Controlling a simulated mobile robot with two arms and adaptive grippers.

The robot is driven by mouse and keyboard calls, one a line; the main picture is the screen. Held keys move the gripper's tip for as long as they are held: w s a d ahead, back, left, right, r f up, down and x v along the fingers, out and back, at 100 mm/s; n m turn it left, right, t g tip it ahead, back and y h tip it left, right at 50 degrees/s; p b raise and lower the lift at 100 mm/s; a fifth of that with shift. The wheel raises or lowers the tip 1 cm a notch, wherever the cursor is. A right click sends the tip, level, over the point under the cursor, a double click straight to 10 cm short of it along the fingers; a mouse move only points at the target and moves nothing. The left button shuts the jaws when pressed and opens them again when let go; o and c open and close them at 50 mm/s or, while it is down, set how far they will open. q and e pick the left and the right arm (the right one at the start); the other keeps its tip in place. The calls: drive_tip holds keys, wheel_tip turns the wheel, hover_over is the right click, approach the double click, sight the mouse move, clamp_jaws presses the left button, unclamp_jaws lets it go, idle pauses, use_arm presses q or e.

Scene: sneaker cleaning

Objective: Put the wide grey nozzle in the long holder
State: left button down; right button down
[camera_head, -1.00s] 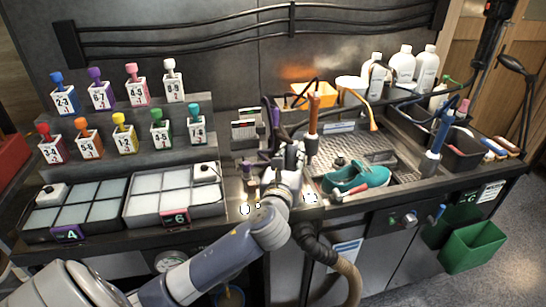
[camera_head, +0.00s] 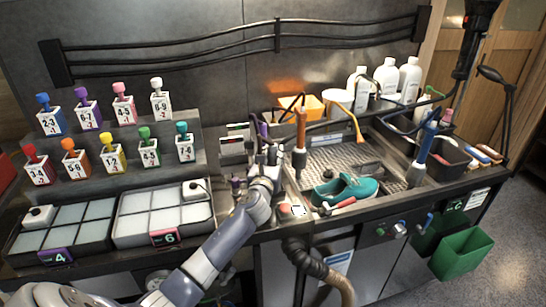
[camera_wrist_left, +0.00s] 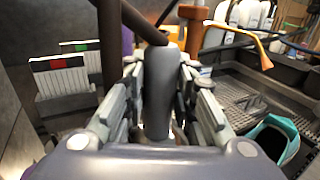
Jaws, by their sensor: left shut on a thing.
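My left gripper (camera_head: 269,158) is at the left edge of the wash basin, with its fingers pointing away from me. In the left wrist view its fingers (camera_wrist_left: 160,100) are shut on a rounded grey piece, the grey nozzle (camera_wrist_left: 158,80), which stands between them. In the head view the nozzle is mostly hidden by the gripper. A dark tube crosses just beyond its top in the wrist view. I cannot clearly make out the long holder; small dark and purple fittings (camera_head: 237,185) stand just left of the gripper. My right gripper is not in view.
A teal sneaker (camera_head: 345,190) lies in the basin right of the gripper. An orange-handled tool (camera_head: 300,130) stands close by on the right. Trays of pads (camera_head: 163,212) fill the left counter.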

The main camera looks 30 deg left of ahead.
use_arm(q)
drive_tip(key=shift+f, duration=0.2)
drive_tip(key=shift+f, duration=0.15)
drive_tip(key=c, duration=1.3)
unclamp_jaws()
drive_tip(key=shift+r, duration=0.3)
drive_tip(key=shift+b+v, duration=0.55)
drive_tip(key=shift+v, duration=5.5)
drive_tip(key=shift+f, duration=0.2)
